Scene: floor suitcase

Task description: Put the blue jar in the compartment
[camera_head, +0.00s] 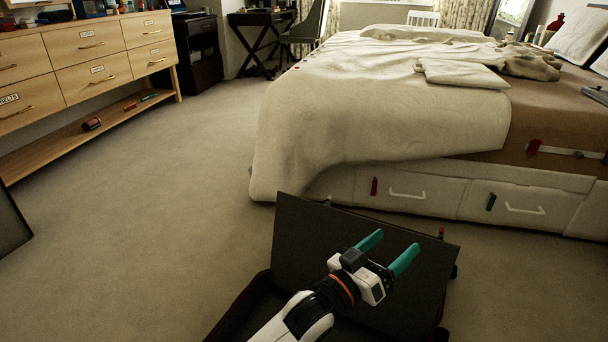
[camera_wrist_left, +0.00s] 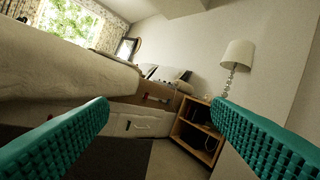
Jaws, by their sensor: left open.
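I cannot make out a blue jar for certain in either view. A dark suitcase stands open on the carpet in the head view, its lid (camera_head: 310,235) raised and its lower shell (camera_head: 243,308) partly seen at the bottom edge. My left arm hides much of the inside, so I cannot tell what lies in it. My left gripper (camera_head: 400,240) is open, with its green fingers apart in front of the lid. In the left wrist view its ribbed fingers (camera_wrist_left: 160,104) are wide apart with nothing between them. My right gripper is not in view.
A bed (camera_head: 380,120) with drawers (camera_head: 410,190) below stands beyond the suitcase. A wooden dresser (camera_head: 88,75) is at the left, small items on its low shelf. Open carpet (camera_head: 170,190) lies between. The wrist view shows a nightstand (camera_wrist_left: 197,140) and lamp (camera_wrist_left: 238,54).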

